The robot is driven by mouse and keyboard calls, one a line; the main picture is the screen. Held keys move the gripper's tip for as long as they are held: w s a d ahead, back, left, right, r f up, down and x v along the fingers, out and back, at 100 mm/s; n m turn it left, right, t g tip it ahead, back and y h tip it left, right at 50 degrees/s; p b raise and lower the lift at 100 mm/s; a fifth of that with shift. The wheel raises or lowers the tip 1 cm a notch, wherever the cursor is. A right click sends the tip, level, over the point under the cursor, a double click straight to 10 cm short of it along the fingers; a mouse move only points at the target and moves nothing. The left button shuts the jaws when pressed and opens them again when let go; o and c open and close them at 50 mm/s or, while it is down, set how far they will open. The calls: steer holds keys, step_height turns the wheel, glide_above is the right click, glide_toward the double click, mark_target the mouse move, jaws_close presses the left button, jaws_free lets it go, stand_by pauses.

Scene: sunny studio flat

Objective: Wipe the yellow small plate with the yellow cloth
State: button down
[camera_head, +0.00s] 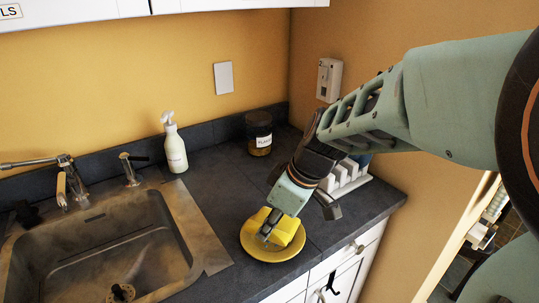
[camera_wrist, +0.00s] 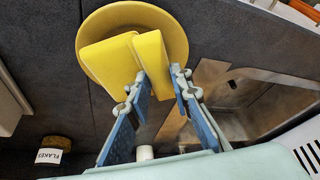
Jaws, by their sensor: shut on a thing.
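The yellow small plate (camera_head: 283,256) lies on the dark counter right of the sink, and its rim shows at the top of the wrist view (camera_wrist: 178,38). The yellow cloth (camera_head: 287,228) is a folded, blocky piece over the plate, and in the wrist view (camera_wrist: 106,62) it covers much of the plate. My gripper (camera_head: 268,232) points down over the plate and is shut on the cloth; its two fingers (camera_wrist: 160,88) show in the wrist view. I cannot tell whether the cloth presses on the plate. The plate's middle is mostly hidden.
The sink (camera_head: 95,250) with its tap (camera_head: 65,175) is left of the plate. A white soap bottle (camera_head: 175,148) and a labelled flakes jar (camera_head: 259,135) stand toward the back wall. A white rack (camera_head: 347,178) stands behind my gripper. The counter's front edge is close to the plate.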

mark_target(260, 224)
steer(key=shift+f, duration=0.15)
steer(key=shift+f+b, duration=0.8)
steer(key=shift+b, duration=0.15)
steer(key=shift+w+d, duration=0.2)
steer(key=shift+w, duration=0.45)
steer(key=shift+w+d, duration=0.15)
steer(key=shift+w, duration=0.5)
steer(key=shift+s+a, duration=0.25)
steer(key=shift+a, duration=0.5)
steer(key=shift+s+a, duration=0.25)
steer(key=shift+a, duration=0.45)
